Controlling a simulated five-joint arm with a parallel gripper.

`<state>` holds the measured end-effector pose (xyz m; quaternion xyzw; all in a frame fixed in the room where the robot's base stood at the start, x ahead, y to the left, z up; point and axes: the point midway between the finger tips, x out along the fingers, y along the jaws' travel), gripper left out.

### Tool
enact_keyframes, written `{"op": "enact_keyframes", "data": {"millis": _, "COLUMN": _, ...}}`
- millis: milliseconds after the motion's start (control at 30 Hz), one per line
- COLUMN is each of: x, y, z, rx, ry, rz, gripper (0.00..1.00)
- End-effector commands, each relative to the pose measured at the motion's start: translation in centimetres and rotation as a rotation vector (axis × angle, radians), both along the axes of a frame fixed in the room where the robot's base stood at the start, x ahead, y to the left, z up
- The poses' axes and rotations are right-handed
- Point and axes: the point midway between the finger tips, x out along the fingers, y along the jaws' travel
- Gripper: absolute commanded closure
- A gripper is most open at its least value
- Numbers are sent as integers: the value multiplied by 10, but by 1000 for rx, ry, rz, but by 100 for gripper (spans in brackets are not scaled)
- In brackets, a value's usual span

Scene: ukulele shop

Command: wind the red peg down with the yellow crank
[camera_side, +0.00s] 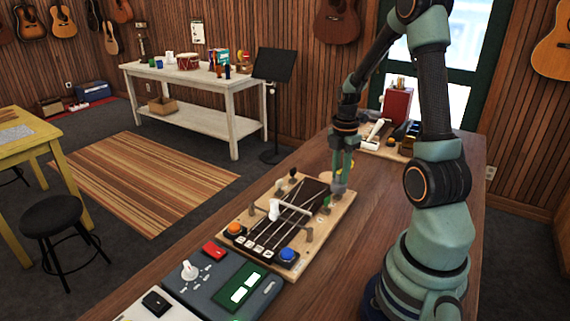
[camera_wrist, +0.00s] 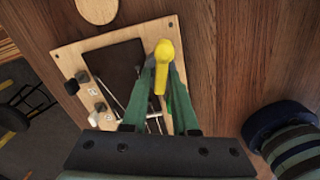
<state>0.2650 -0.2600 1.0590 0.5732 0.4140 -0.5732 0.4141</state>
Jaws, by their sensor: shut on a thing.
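My gripper (camera_side: 340,187) is over the right edge of a wooden board (camera_side: 250,207) with a dark string panel on it. In the wrist view its two green fingers (camera_wrist: 163,82) are closed on the yellow crank (camera_wrist: 161,66), which stands out between the tips.
A white lever (camera_side: 274,210) stands over the strings. An orange button (camera_side: 234,229) and a blue button (camera_side: 288,254) sit at the board's near end. Bare table (camera_side: 385,200) is free right of the board.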

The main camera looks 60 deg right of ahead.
Motion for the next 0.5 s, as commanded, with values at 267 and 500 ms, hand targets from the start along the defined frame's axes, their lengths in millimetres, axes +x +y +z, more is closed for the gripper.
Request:
{"op": "enact_keyframes", "data": {"millis": 267, "x": 0, "y": 0, "z": 0, "rx": 0, "ry": -1, "rz": 2, "gripper": 100}}
{"op": "enact_keyframes", "data": {"millis": 500, "x": 0, "y": 0, "z": 0, "rx": 0, "ry": -1, "rz": -136, "gripper": 100}}
